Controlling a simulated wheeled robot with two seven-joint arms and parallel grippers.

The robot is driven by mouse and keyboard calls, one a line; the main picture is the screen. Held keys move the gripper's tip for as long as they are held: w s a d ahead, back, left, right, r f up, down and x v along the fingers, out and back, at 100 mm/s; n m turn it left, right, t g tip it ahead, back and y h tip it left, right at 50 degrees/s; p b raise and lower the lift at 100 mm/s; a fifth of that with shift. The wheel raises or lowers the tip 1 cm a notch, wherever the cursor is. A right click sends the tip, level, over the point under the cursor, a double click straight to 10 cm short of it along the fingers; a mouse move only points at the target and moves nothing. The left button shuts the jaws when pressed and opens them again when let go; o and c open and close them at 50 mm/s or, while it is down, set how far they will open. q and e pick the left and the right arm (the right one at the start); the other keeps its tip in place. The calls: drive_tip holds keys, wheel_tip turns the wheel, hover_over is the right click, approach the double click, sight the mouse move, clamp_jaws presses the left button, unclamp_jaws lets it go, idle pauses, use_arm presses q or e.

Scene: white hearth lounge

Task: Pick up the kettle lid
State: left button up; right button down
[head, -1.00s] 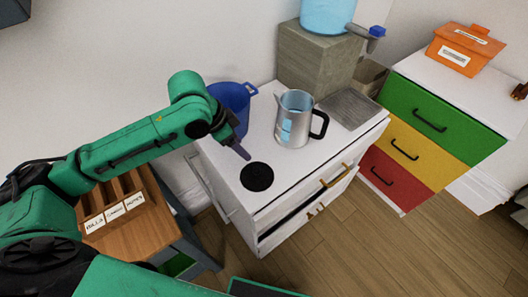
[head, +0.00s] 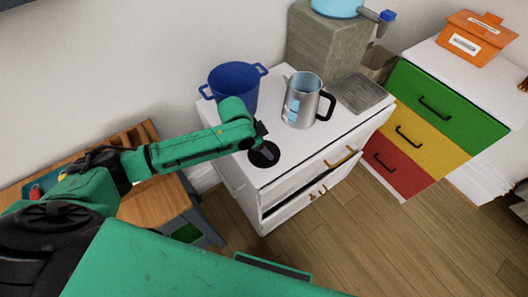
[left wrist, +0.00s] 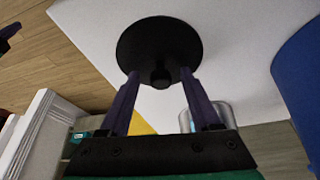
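The kettle lid (head: 257,160) is a flat black disc lying near the front left corner of the white cabinet top. In the left wrist view the lid (left wrist: 158,38) shows a small round knob facing me. My left gripper (head: 268,152) is right over the lid. In the left wrist view, the left gripper's fingers (left wrist: 159,75) are open, one on each side of the knob, with gaps visible. The silver kettle (head: 298,105) with a black handle stands upright and open-topped behind the lid. My right gripper is not in view.
The white cabinet (head: 296,160) also bears a blue pot (head: 232,88) at its back left and a grey plate (head: 360,93) at its right. A wooden desk (head: 155,205) is at left. A coloured drawer unit (head: 425,125) stands right. Floor in front is clear.

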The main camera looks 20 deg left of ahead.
use_arm(q)
clamp_jaws()
drive_tip(key=shift+r, duration=0.1)
